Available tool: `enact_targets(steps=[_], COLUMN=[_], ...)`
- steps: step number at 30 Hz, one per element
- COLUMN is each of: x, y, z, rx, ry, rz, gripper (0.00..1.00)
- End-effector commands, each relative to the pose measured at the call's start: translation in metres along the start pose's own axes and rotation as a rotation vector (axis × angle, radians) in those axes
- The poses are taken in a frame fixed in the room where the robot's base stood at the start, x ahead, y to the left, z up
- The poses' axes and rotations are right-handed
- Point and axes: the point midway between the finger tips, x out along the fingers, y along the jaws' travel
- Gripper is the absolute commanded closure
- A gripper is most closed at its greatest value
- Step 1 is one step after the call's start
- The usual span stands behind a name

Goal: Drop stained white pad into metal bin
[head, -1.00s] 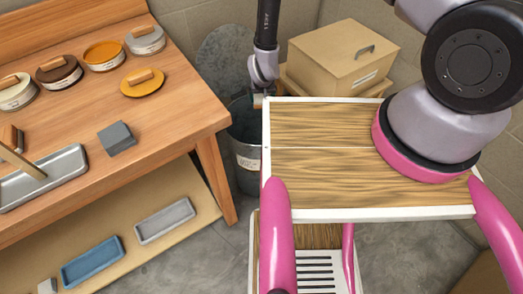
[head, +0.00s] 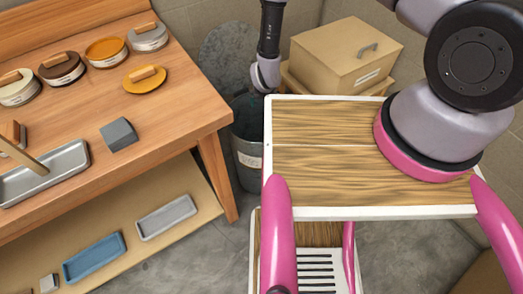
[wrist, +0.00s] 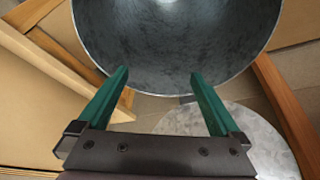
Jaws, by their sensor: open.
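The metal bin (head: 250,165) stands on the floor between the wooden table and my body. In the wrist view its round, dark grey inside (wrist: 180,45) fills the top of the picture. My gripper (wrist: 158,75) is open, its green fingers spread at the bin's near rim with nothing between them. In the head view my forearm and wrist hang above the bin, with the fingertips hidden. I cannot make out the stained white pad in the bin; its bottom is mostly cut off at the top of the wrist view.
The wooden table (head: 185,110) holds several lidded pots, a grey block (head: 118,134) and a metal tray (head: 65,165). A round metal lid (head: 228,58) leans behind the bin; it shows in the wrist view. A cardboard-coloured box (head: 345,55) stands right of my arm.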

Motion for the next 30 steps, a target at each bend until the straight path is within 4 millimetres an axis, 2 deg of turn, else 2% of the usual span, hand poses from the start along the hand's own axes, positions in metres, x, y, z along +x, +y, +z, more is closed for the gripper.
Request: enact_targets(steps=[5,12,18,22,30], x=[-0.017,-0.066,-0.097,-0.106,-0.107], y=[-0.001,-0.001,0.0,0.0,0.0], z=[-0.001,-0.001,-0.001,0.0,0.0], rx=[-0.003,-0.003,-0.001,-0.001,0.0], ry=[0.001,0.002,0.001,0.0,0.0], rz=[-0.001,-0.001,0.0,0.0,0.0], gripper=[0.0,0.0,0.0,0.0,0.0])
